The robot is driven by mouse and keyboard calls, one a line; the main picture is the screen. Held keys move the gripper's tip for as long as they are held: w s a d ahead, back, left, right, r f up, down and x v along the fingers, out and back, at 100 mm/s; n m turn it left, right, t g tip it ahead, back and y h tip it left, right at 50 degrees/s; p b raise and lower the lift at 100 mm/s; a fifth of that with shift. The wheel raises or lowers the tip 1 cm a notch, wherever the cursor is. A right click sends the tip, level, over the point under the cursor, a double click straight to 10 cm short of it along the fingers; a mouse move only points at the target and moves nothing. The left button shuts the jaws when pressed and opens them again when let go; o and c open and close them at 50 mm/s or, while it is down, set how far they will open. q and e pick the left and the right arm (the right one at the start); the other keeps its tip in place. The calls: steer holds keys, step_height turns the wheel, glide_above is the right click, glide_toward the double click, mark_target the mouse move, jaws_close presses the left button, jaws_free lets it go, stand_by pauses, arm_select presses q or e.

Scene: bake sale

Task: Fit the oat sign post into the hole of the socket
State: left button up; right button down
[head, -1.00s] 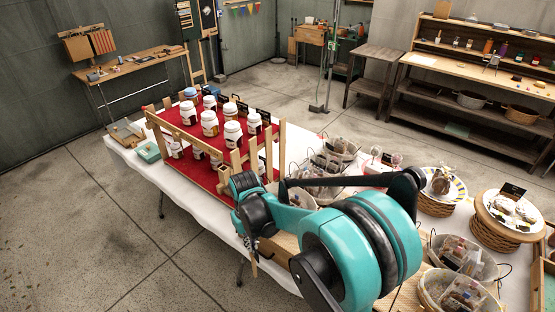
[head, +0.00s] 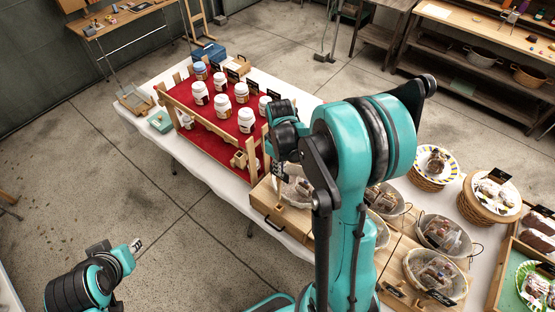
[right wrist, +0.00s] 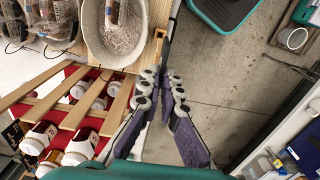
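My right gripper (right wrist: 162,98) shows in the right wrist view with its two fingers apart and bare floor between them; I see nothing held. In the head view its fingers are mostly hidden by my right arm, near the shelf's near end. A small wooden block (head: 239,158) sits at the front corner of the red-lined shelf; I cannot tell whether it is the socket. I cannot pick out the oat sign post for certain. My left gripper (head: 135,245) is at the lower left over the floor, small and seen from the side, its opening unclear.
The red shelf (head: 205,127) bears several white jars, with wooden slats in front (right wrist: 75,105). A wooden drawer box (head: 276,213) stands beside it on the white-covered table (head: 222,176). Baskets of wrapped goods (head: 442,233) fill the table's right. Floor is clear at left.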

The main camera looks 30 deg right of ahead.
mark_target(280, 178)
steer(key=shift+f, duration=0.1)
steer(key=shift+b, duration=0.35)
step_height(280, 178, down, 6)
steer(key=b, duration=0.5)
steer(key=shift+b, duration=0.5)
stand_by(1.5)
steer(key=shift+f+b, duration=2.2)
steer(key=shift+f, duration=0.05)
steer(key=c, duration=1.6)
jaws_free()
steer(key=shift+r, duration=0.1)
steer(key=shift+c, duration=0.2)
step_height(280, 178, up, 12)
